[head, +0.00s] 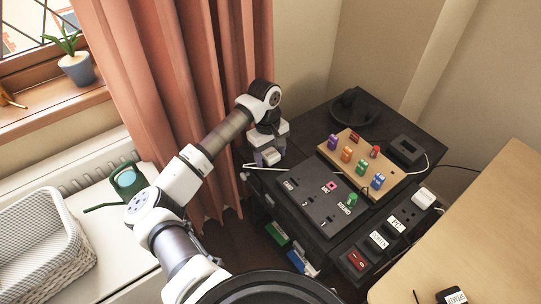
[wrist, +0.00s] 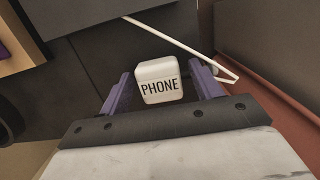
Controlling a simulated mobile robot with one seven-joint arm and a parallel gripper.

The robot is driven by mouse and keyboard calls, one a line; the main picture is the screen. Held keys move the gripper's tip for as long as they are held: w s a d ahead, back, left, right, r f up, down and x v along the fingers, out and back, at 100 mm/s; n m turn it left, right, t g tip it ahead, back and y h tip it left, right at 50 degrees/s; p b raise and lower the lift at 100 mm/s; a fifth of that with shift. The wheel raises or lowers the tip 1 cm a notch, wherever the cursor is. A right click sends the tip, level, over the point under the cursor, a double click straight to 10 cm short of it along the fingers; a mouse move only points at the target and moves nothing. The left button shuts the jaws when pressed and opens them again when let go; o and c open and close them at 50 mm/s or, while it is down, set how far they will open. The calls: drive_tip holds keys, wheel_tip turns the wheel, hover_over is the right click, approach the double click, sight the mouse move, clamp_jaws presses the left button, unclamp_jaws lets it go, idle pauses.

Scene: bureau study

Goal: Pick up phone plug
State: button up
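The phone plug (wrist: 160,82) is a small white block with PHONE in black letters. In the wrist view it sits between the two purple fingers of my gripper (wrist: 160,88), with a gap on each side, so the gripper looks open around it. In the head view my gripper (head: 266,155) is at the left back edge of the black desk unit, and a white block, seemingly the plug (head: 271,158), shows at its fingers. A thin white cable (wrist: 185,47) passes behind the plug. Whether the plug rests on a surface is unclear.
The black unit carries a wooden board (head: 353,172) with coloured plugs and a dark socket panel (head: 305,207). A power strip (head: 395,230) with labelled plugs lies to the right.

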drive_tip(key=c, duration=0.9)
drive_tip(key=shift+r, duration=0.1)
